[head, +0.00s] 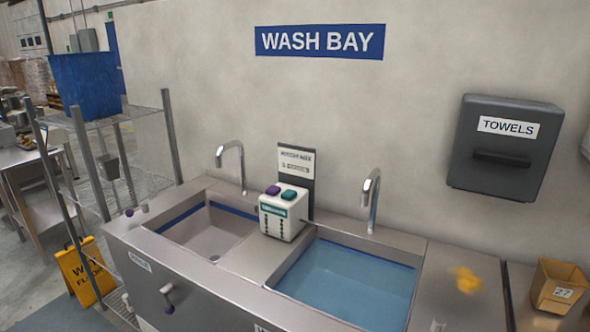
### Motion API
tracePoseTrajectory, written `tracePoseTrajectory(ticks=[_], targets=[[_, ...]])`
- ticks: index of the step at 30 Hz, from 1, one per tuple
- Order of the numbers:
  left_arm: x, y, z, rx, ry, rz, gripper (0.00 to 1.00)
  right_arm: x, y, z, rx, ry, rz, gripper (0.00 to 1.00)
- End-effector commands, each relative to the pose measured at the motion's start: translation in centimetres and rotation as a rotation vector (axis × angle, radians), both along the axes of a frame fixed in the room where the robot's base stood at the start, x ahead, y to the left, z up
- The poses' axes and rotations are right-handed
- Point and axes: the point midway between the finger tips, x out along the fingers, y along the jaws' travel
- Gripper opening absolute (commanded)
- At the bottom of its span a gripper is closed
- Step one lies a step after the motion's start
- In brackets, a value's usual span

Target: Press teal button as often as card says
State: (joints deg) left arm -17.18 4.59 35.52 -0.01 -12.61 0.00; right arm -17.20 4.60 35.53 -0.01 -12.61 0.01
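A white box (283,220) with a dark sign label on its front stands on the steel counter between the two basins. On its top are a teal button (289,195) on the right and a purple button (273,190) on the left. A white card (296,160) stands upright on a dark backing behind the box. It bears two lines of print too small to read surely. Neither of my grippers shows in the head view.
Left of the box is an empty-looking basin (212,230), right of it a basin of blue water (345,285). Curved taps (371,200) stand behind. A yellow floor sign (85,272) stands left.

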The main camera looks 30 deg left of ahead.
Motion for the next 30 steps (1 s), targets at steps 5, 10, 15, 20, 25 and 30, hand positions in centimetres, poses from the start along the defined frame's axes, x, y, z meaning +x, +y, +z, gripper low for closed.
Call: tracePoseTrajectory(ticks=[5,10,15,20,25,30], targets=[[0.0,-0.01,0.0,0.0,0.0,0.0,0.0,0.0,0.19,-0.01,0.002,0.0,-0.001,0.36],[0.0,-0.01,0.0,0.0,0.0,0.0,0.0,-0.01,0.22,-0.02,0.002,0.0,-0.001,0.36],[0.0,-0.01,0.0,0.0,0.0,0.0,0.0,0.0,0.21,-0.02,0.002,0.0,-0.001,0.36],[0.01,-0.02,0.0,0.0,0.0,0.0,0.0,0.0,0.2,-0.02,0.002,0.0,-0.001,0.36],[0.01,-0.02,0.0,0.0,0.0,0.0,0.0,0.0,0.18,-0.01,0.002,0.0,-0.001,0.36],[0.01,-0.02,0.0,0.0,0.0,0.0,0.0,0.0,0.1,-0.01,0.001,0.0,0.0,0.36]])
